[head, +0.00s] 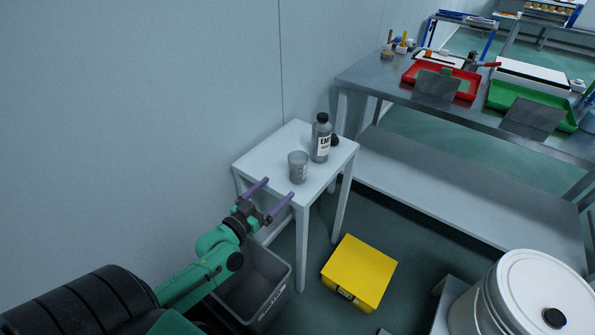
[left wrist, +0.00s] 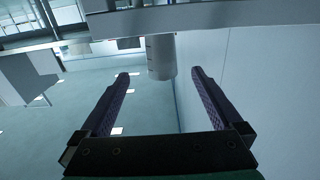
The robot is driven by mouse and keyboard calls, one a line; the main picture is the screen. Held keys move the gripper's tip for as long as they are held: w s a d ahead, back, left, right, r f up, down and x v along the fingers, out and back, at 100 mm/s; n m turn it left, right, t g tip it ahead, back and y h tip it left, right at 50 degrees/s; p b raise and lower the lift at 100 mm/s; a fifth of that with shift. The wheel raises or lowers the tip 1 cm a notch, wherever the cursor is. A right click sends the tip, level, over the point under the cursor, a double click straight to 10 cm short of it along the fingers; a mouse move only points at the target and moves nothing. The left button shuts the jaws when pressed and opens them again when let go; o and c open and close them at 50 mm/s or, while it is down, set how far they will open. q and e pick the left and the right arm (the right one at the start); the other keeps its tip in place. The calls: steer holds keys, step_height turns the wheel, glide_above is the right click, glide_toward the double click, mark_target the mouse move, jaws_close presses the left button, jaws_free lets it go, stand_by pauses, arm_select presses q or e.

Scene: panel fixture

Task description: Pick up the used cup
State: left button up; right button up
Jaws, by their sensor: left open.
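The used cup (head: 298,168), a grey translucent cup with markings, stands upright on a small white table (head: 263,158). In the left wrist view, which looks upside down, the cup (left wrist: 161,57) shows ahead between the two fingers. My left gripper (head: 279,187) is open and empty, with purple fingers pointing at the cup from the table's near edge. The fingertips are short of the cup and apart from it. The left gripper also shows in the left wrist view (left wrist: 158,73). My right gripper is not in view.
A grey bin (head: 262,290) and a yellow box (head: 359,273) are on the floor below. A wall is at the left; a steel bench (head: 385,85) is at the right.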

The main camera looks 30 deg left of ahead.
mark_target(292, 174)
arm_select(q)
steer(key=w, duration=0.4)
steer(key=shift+w+d, duration=0.2)
steer(key=shift+w, duration=0.15)
steer(key=w, duration=0.3)
steer(key=shift+w+d+f, duration=0.2)
steer(key=shift+w+d, duration=0.05)
steer(key=shift+w, duration=0.05)
steer(key=w, duration=0.3)
steer(key=shift+d+f, duration=0.1)
steer(key=shift+d, duration=0.1)
steer(key=shift+w+f, duration=0.1)
steer(key=shift+w, duration=0.1)
steer(key=shift+c, duration=0.3)
steer(key=c, duration=1.5)
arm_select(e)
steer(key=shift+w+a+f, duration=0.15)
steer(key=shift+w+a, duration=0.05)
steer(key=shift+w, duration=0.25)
